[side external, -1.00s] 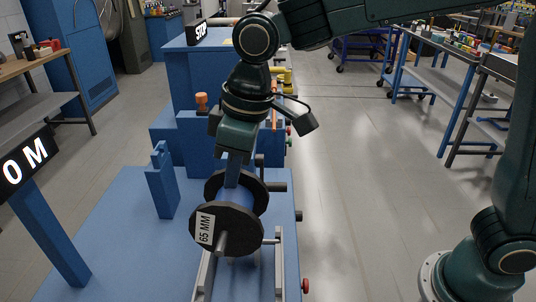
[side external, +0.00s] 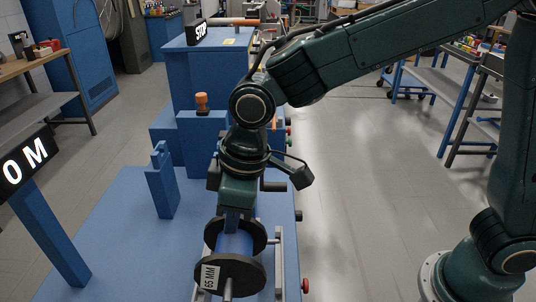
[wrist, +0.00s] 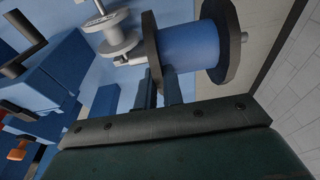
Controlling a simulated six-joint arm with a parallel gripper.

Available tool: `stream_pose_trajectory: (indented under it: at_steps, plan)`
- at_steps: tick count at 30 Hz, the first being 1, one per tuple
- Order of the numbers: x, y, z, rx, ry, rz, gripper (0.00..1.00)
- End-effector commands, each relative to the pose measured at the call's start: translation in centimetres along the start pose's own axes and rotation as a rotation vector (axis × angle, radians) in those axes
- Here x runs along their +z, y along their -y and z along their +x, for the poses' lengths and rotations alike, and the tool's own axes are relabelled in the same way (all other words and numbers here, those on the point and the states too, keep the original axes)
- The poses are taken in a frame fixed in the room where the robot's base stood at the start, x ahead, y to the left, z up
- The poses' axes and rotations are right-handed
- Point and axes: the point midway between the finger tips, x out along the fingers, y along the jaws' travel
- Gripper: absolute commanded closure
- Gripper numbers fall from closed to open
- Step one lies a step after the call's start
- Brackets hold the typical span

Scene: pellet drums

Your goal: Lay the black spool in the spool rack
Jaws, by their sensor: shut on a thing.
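The spool has black flanges and a blue middle (side external: 234,242). Its near flange carries a white "65 MM" label, and a grey axle end sticks out toward the side camera. The wrist view shows the blue middle (wrist: 190,46) just beyond my fingertips. Pale metal rails (side external: 279,262), apparently the spool rack, lie on the blue table beside and below the spool. The spool hides part of them, and I cannot tell whether it touches them.
A notched blue post (side external: 161,183) stands left of the spool. Behind are blue blocks, one with an orange knob (side external: 202,102). A red knob (side external: 305,285) sits at the table's right edge. A sign on a blue post (side external: 45,220) stands front left.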

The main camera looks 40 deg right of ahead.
Motion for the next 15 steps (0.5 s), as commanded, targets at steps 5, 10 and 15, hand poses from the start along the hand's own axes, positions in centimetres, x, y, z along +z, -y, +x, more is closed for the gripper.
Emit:
stream_pose_trajectory:
  at_steps: [5,10,15]
  plan:
    - [0.8,0.0,3.5,-0.001,0.004,0.000,1.00]
    - [1.4,0.0,6.6,-0.001,0.003,0.000,1.00]
    - [1.8,0.0,8.7,0.000,0.001,0.000,1.00]
